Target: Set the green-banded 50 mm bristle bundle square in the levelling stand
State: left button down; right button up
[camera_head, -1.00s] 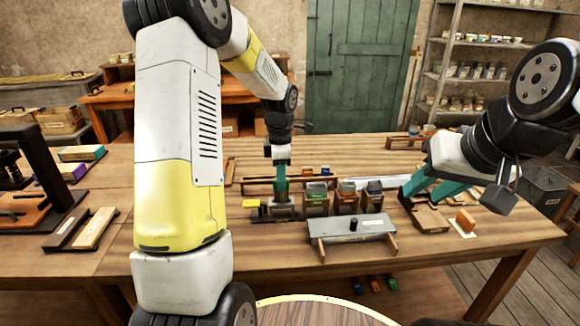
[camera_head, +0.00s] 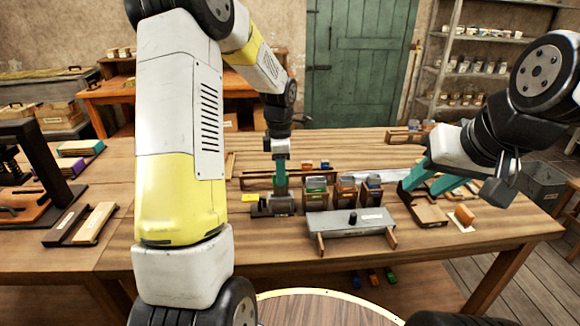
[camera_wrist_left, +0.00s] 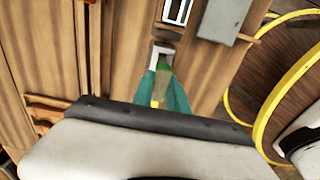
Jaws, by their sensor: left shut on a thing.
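My left gripper (camera_head: 281,183) points down at the levelling stand (camera_head: 284,206), a small grey block on the table. In the left wrist view my left gripper (camera_wrist_left: 165,88) has its teal fingers shut on the green-banded bristle bundle (camera_wrist_left: 162,68). The bundle's end is at the pale opening of the stand (camera_wrist_left: 163,51); I cannot tell how deep it sits or whether it is square. In the head view the fingers mostly hide the bundle. My right gripper (camera_head: 433,180) has its fingers apart and looks empty above a brown wooden tray (camera_head: 430,214).
Several small bins (camera_head: 345,191) stand in a row beside the stand. A yellow block (camera_head: 250,197) is close to its left.

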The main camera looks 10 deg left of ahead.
aim_at(281, 197)
pick_arm(q)
jog(key=shift+f, duration=0.1)
jog(key=shift+f, duration=1.95)
jog(key=c, duration=1.2)
grip_release()
jog(key=shift+c, duration=0.2)
jog(key=shift+r, duration=3.9)
